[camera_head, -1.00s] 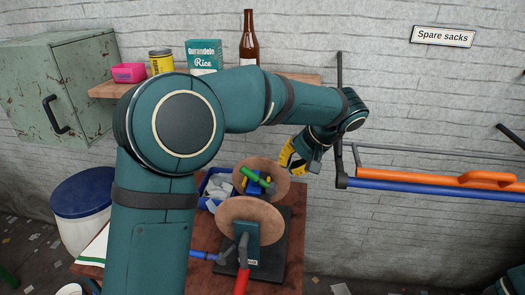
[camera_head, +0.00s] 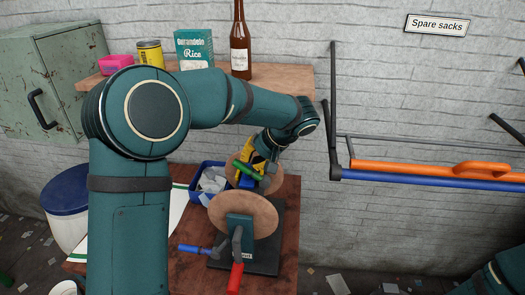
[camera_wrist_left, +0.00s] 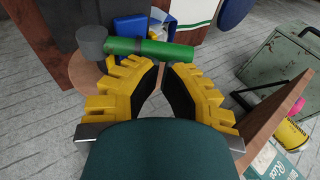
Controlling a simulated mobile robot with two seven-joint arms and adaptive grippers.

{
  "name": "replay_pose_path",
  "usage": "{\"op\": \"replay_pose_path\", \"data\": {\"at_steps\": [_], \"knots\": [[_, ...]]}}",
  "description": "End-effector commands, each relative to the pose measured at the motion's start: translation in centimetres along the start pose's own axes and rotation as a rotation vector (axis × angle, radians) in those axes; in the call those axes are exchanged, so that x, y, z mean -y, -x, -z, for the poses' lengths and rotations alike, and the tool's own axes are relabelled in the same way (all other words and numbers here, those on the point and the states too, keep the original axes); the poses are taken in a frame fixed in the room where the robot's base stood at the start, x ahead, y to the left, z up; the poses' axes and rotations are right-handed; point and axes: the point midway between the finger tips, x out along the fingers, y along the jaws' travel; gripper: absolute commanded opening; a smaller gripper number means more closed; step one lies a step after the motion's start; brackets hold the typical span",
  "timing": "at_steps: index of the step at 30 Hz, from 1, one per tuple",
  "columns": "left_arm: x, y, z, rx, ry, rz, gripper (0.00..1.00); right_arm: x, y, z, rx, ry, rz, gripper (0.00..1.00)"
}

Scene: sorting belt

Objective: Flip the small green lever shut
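The small green lever (camera_head: 248,172) has a green cylindrical handle with a dark grey end. It lies across the far wooden disc, near a blue part. In the left wrist view the green handle (camera_wrist_left: 150,48) runs sideways just beyond the fingertips. My left gripper (camera_head: 252,158), with yellow fingers, is at the handle from behind and above. In the wrist view the left gripper (camera_wrist_left: 165,66) is open with a gap between its black pads, and nothing is between them. Whether a fingertip touches the handle I cannot tell. My right gripper is out of view.
A near wooden disc (camera_head: 250,212) stands on a dark base with a red-handled lever (camera_head: 235,279) and a blue-handled lever (camera_head: 192,249). A blue bin (camera_head: 196,199) stands left of the discs. Orange and blue bars (camera_head: 420,172) stick out at right. A shelf (camera_head: 280,84) is above.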

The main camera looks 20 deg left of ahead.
Motion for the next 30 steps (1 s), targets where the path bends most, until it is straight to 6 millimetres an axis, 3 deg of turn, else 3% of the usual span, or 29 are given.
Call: {"op": "replay_pose_path", "data": {"at_steps": [6, 18, 30], "knots": [[0.0, -1.5, 0.0, -0.001, 0.0, 0.0, 0.0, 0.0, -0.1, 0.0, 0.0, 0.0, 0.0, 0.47], [0.1, -1.7, 0.0, 0.0, 0.004, -0.012, 0.0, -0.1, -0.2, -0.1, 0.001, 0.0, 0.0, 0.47], [0.6, -4.3, -0.6, 0.002, 0.071, -0.342, 0.0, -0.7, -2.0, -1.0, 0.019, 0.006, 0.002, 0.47]]}}
